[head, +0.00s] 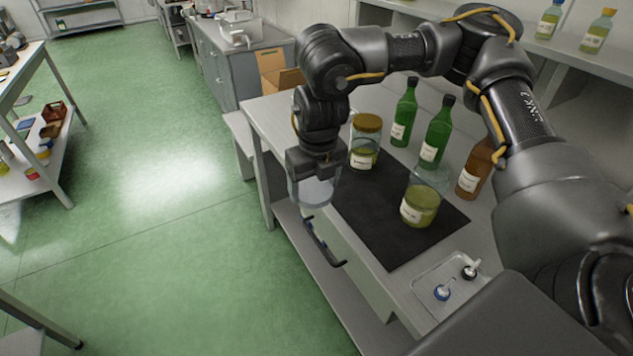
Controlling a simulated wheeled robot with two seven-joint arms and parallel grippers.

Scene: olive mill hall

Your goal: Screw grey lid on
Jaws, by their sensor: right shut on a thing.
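My right gripper (314,172) points down at the table's left edge, left of the dark mat. It is shut on a pale grey round thing, which I take for the grey lid (314,191); its far side is partly hidden by the gripper. A clear jar with green contents and a white label (419,207) stands upright on the mat, its mouth open. It is to the right of the gripper and apart from it. My left gripper is not in view.
A jar with a gold-brown lid (367,123) stands at the mat's back. Two green bottles (437,135) and a brown bottle (474,172) stand beside the mat (373,222). A tray (431,284) with small blue and black capped items lies in front. Bottles stand on a shelf (462,17).

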